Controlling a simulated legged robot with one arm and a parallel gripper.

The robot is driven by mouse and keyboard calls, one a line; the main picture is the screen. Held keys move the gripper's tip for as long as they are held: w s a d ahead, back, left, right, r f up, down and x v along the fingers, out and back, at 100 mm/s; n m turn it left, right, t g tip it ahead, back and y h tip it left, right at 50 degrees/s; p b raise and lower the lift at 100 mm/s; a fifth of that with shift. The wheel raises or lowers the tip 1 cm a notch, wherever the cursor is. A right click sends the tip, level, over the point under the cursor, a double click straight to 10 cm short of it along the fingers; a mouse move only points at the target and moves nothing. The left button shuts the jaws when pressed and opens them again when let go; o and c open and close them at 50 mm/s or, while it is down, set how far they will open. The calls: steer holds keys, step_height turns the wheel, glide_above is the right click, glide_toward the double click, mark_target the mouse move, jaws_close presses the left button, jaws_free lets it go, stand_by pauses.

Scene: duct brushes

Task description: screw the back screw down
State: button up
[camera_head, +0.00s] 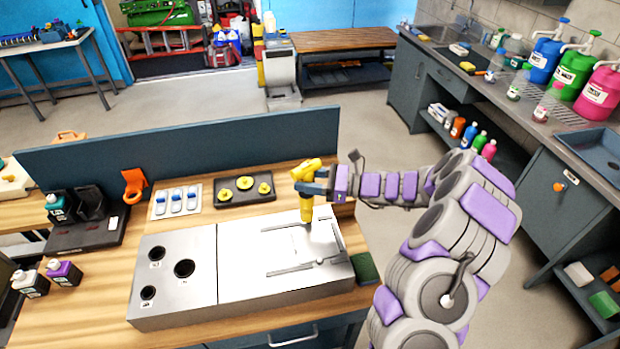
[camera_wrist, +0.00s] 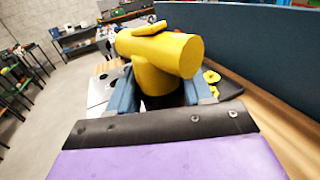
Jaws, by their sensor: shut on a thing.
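My gripper (camera_head: 318,183) is shut on a yellow power screwdriver (camera_head: 306,186), which also fills the middle of the wrist view (camera_wrist: 165,60). The tool is upright, with its lower end over the back part of the metal plate (camera_head: 240,270). The back screw cannot be made out; the tool's lower end hides that spot, and I cannot tell whether tip and screw touch. In the wrist view the blue fingers (camera_wrist: 122,95) clasp the tool's body from both sides.
A black tray (camera_head: 243,190) with yellow knobs and a pale tray of blue-and-white pieces (camera_head: 177,202) lie behind the plate. A blue panel (camera_head: 180,145) runs along the back. Round holes are at the plate's left. A green block (camera_head: 364,268) sits at its right.

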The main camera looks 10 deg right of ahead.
steer(key=shift+a+f, duration=0.1)
steer(key=shift+a, duration=0.2)
